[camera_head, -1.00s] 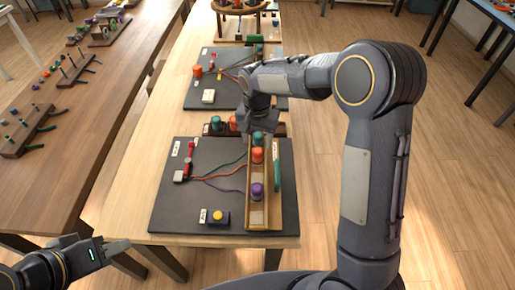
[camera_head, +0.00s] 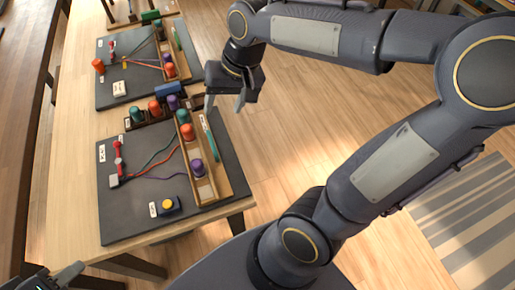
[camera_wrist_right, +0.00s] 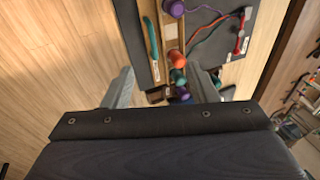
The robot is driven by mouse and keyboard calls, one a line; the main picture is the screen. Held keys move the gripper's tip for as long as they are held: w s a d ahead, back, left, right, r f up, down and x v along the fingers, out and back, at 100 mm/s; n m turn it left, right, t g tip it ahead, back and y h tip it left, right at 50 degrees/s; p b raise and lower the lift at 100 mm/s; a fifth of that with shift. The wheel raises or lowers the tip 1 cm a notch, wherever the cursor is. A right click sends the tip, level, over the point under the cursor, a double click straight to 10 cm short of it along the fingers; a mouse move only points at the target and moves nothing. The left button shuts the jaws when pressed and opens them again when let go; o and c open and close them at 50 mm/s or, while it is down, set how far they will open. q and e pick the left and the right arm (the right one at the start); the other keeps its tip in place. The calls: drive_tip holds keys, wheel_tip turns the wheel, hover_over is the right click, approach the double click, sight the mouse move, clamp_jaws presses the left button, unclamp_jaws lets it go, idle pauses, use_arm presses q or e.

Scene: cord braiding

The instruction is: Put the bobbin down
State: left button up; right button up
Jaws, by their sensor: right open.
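A wooden tray (camera_head: 222,186) on the near dark mat holds a teal bobbin (camera_head: 182,116), an orange bobbin (camera_head: 187,131) and a purple bobbin (camera_head: 197,167). The bobbins stand upright. Teal, red and purple cords run toward them from a red and white holder (camera_head: 118,160). My right gripper (camera_head: 225,108) is open and empty, right of the tray's far end. In the right wrist view, the orange bobbin (camera_wrist_right: 176,60) shows beyond the spread fingers (camera_wrist_right: 162,88). My left gripper (camera_head: 72,272) is partly visible at the bottom left; its jaws are unclear.
A rack behind the tray holds green (camera_head: 136,114), orange (camera_head: 154,108) and purple (camera_head: 173,102) bobbins, with a blue block nearby. A green tool (camera_head: 208,137) lies along the tray's right side. A yellow-button box (camera_head: 168,205) sits in front. Another mat (camera_head: 110,92) lies farther back.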

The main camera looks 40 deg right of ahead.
drive_tip(key=s+f+n+t, duration=0.2)
drive_tip(key=s+t, duration=0.1)
drive_tip(key=s, duration=1)
drive_tip(key=shift+s+a+f+y, duration=0.15)
drive_tip(key=shift+a+f+y, duration=0.25)
